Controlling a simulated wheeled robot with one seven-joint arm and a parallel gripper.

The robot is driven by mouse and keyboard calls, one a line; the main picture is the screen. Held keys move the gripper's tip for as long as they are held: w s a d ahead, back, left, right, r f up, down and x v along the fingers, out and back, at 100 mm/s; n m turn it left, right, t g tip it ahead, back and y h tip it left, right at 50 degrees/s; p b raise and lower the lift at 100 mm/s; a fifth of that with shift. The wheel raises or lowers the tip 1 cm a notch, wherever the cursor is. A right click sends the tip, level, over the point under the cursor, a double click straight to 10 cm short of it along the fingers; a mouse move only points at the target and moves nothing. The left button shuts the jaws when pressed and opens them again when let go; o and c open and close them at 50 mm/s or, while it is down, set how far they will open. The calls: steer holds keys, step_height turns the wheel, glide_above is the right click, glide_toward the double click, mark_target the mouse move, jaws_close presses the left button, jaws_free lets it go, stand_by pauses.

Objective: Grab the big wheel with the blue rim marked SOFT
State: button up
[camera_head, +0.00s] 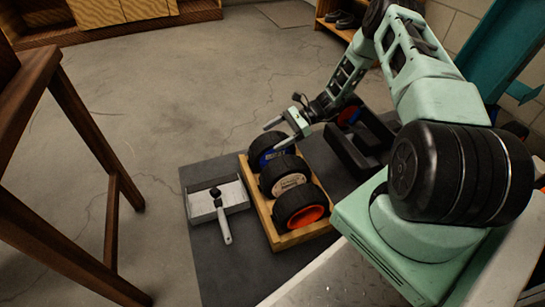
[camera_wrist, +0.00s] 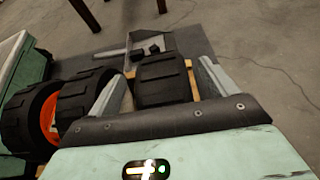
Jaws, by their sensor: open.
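The wheel with the blue rim (camera_head: 266,153) has a black tyre and stands at the far end of a wooden tray (camera_head: 258,200). Its rim lettering is too small to read. My gripper (camera_head: 279,134) is open just above and beside it in the head view. In the wrist view, my open gripper (camera_wrist: 161,72) has one finger on each side of the wheel's black tread (camera_wrist: 163,82). I cannot tell whether the fingers touch the tyre. The blue rim is hidden in the wrist view.
A wheel with a pale rim (camera_head: 285,178) and one with an orange rim (camera_head: 300,209) stand close beside it in the tray. A grey dustpan (camera_head: 203,204) with a brush lies left of the tray. A wooden stool (camera_head: 112,190) stands further left.

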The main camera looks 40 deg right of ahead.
steer(key=shift+r, duration=0.1)
steer(key=c, duration=1.8)
